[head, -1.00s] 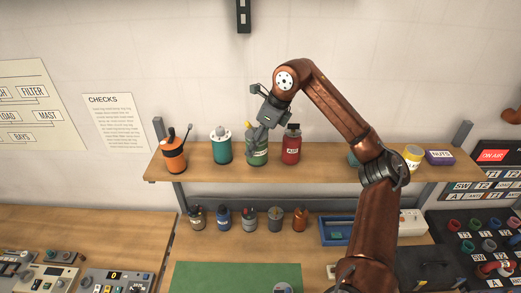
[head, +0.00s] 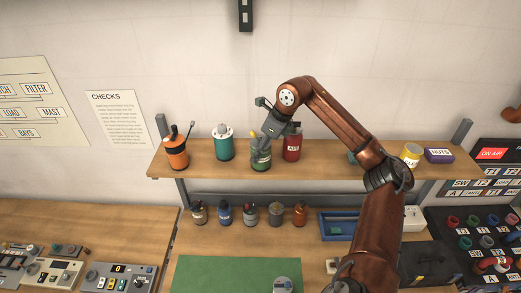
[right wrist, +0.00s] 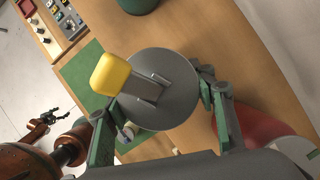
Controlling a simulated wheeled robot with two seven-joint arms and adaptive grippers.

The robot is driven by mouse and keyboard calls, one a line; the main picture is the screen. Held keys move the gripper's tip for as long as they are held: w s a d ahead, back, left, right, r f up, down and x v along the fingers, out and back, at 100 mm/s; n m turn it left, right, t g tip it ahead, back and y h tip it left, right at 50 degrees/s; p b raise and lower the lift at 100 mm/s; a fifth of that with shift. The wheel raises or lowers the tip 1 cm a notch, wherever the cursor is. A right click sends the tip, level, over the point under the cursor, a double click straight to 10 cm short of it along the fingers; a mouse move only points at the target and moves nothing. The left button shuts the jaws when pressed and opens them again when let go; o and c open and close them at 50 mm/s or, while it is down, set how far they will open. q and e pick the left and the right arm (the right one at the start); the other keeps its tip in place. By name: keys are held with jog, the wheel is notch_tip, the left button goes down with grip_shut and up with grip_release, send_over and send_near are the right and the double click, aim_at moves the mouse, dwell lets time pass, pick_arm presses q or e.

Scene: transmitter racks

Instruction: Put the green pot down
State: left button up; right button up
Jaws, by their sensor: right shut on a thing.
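The green pot (head: 261,159) is at the upper shelf, between a teal pot (head: 223,148) and a red jar (head: 292,147). It looks upright, its base near the shelf surface; I cannot tell whether it touches. My right gripper (head: 268,132) comes from above and is shut on the pot, hiding part of its top. In the right wrist view the pot's grey lid (right wrist: 172,68) with a yellow knob (right wrist: 110,74) lies between the fingers (right wrist: 158,105). A small gripper, apparently my left one (right wrist: 50,118), shows at the lower left of that view; its jaws are too small to judge.
The upper shelf (head: 330,166) also holds an orange pot (head: 176,153), a yellow-lidded jar (head: 411,155) and a purple NUTS box (head: 439,156). Shelf right of the red jar is partly clear. Several small jars and a blue tray (head: 338,228) stand below.

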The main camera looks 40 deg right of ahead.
pick_arm(q)
jog(key=shift+s, duration=0.1)
pick_arm(e)
jog(key=o, duration=1.5)
jog(key=shift+r, duration=0.25)
pick_arm(q)
jog(key=shift+f+b, duration=0.85)
jog(key=shift+f, duration=0.05)
pick_arm(e)
jog(key=v, duration=1.1)
jog(key=shift+s+r, duration=0.2)
jog(key=shift+r, duration=0.1)
jog(key=shift+d, duration=0.15)
